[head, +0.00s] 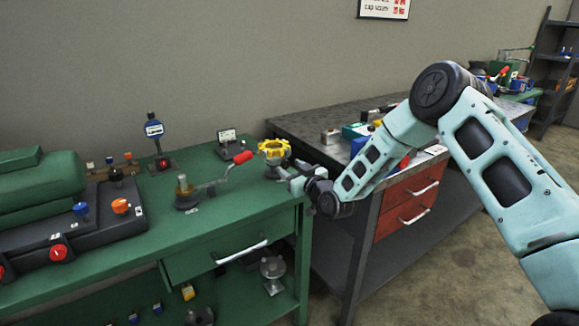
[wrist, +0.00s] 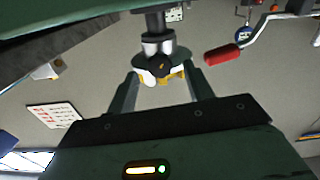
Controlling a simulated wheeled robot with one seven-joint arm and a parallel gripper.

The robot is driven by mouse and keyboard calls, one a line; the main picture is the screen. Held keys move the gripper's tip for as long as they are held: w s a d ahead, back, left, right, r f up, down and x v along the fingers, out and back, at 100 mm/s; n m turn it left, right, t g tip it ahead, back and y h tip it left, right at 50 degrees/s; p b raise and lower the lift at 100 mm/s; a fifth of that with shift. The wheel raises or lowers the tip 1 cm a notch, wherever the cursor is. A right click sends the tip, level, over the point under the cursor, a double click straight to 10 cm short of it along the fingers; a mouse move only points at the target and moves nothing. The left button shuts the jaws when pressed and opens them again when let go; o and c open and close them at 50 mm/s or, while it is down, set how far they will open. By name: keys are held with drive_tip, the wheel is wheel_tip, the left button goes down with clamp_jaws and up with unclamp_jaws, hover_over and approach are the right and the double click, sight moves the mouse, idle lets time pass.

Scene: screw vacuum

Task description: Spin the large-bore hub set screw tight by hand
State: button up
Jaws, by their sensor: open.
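A yellow lobed handwheel (head: 273,149) stands on a dark post near the right end of the green bench. In the wrist view, which looks upside down, the yellow part (wrist: 176,77) shows behind a pale hub (wrist: 151,47) on its dark post. A black knob with a small yellow mark (wrist: 161,66), perhaps the set screw, faces my gripper. My gripper (head: 287,173) is at the right side of the hub, level with its post. In the wrist view my gripper (wrist: 163,80) is open, with one finger each side of the knob; I cannot tell whether they touch anything.
A crank with a red handle (head: 235,158) lies close left of the hub; it also shows in the wrist view (wrist: 222,54). A grey bench (head: 300,122) holding tools adjoins at the right.

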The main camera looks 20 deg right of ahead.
drive_tip(key=shift+w+a, duration=0.25)
drive_tip(key=shift+w, duration=0.4)
drive_tip(key=c, duration=1)
